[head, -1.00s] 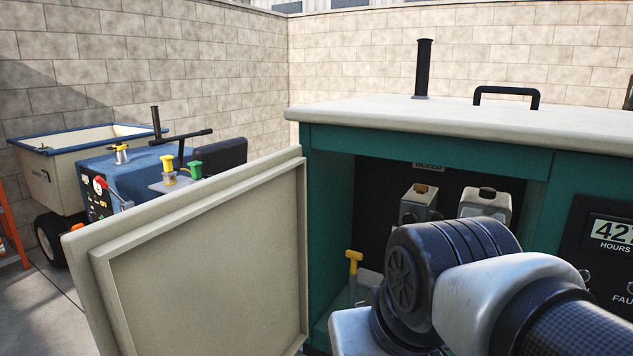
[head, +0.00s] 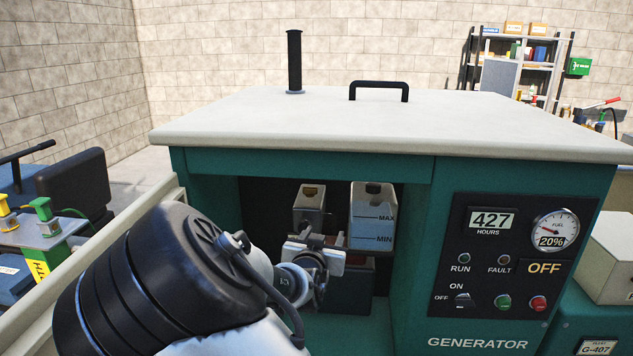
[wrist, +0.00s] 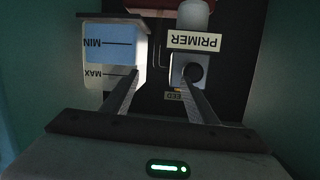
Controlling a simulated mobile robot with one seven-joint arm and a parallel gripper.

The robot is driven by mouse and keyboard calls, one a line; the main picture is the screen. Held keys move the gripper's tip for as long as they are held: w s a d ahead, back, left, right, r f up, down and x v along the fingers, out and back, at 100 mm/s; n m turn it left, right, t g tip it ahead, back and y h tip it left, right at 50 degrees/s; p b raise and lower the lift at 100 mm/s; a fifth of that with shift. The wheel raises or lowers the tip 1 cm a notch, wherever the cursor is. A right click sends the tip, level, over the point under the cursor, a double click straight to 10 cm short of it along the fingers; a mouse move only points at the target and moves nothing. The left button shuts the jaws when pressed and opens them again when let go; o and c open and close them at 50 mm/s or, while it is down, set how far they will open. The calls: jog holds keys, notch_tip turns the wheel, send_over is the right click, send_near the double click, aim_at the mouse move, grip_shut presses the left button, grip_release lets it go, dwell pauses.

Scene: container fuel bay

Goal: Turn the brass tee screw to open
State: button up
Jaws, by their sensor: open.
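I cannot make out the brass tee screw for certain. A grey box (head: 309,208) with a brownish top stands inside the open generator bay. In the upside-down wrist view a box labelled PRIMER (wrist: 195,42) shows, with a round dark knob or hole. A small yellowish spot (wrist: 178,91) and a small label sit below it, partly behind the right finger. My gripper (head: 318,243) is inside the bay opening, in front of the boxes. In the wrist view my gripper (wrist: 161,78) is open, its fingers apart with nothing seen held between them.
A white tank (head: 372,205) marked MAX and MIN stands right of the grey box. The generator's control panel (head: 515,260) is right of the opening; its worktop (head: 420,120) overhangs it. The open door's edge is at left. A blue machine (head: 20,180) stands farther left.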

aim_at(310, 190)
jog(key=a+r+n+t+y, duration=0.1)
jog(key=a+r+n+t, duration=0.15)
jog(key=a+r, duration=0.3)
jog(key=shift+m, duration=0.35)
jog(key=w, duration=1.1)
jog(key=w+f+b, duration=0.1)
jog(key=w, duration=0.5)
jog(key=shift+w+d+f, duration=0.1)
jog(key=shift+w+d, duration=0.15)
